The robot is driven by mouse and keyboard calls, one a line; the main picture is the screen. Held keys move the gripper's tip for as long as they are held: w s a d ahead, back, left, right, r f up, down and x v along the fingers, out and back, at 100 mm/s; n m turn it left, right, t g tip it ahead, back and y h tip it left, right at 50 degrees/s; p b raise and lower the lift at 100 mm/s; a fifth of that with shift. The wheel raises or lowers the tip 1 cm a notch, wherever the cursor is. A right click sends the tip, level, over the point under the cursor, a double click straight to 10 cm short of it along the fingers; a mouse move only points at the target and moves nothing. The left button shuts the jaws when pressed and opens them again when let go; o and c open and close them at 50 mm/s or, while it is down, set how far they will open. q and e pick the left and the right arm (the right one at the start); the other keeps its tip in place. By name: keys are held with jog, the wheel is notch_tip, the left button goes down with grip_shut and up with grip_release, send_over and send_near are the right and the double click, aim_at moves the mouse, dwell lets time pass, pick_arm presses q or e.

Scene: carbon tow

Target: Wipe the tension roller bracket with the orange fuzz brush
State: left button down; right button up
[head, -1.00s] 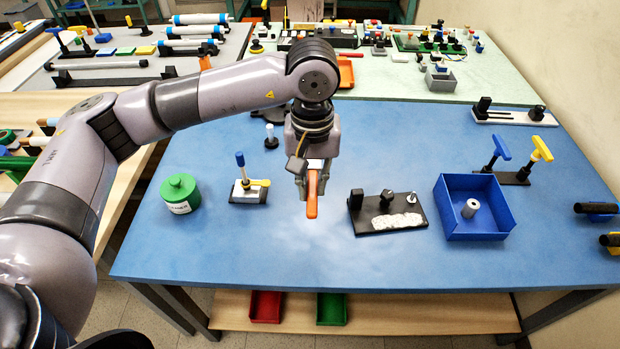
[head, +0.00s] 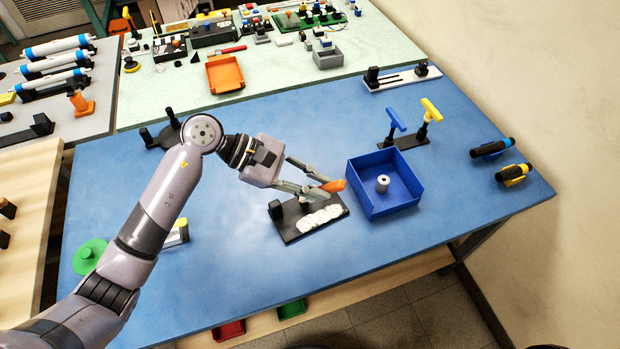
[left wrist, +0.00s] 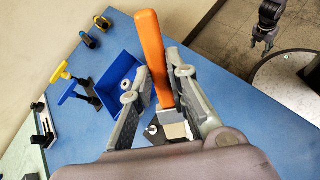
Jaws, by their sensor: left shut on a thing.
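The orange-handled brush (left wrist: 152,55) is shut between the fingers of my left gripper (head: 315,188). Its orange handle end (head: 333,186) points right in the head view; its head is largely hidden by the fingers. The tension roller bracket (head: 290,233) is a black plate with dark upright parts and a patch of white fuzz (head: 322,217) along its front. My left gripper is over the bracket's back side; I cannot tell whether the brush touches it. My right gripper (left wrist: 265,42) shows small at the upper right of the left wrist view, clear of the table.
A blue open bin (head: 405,203) with a grey spool (head: 383,183) stands close to the right of the bracket. Behind are blue and yellow T-handled tools (head: 403,142). The table in front of the bracket is clear.

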pick_arm(q)
jog(key=shift+f+b, duration=0.8)
jog(key=shift+f, duration=1.7)
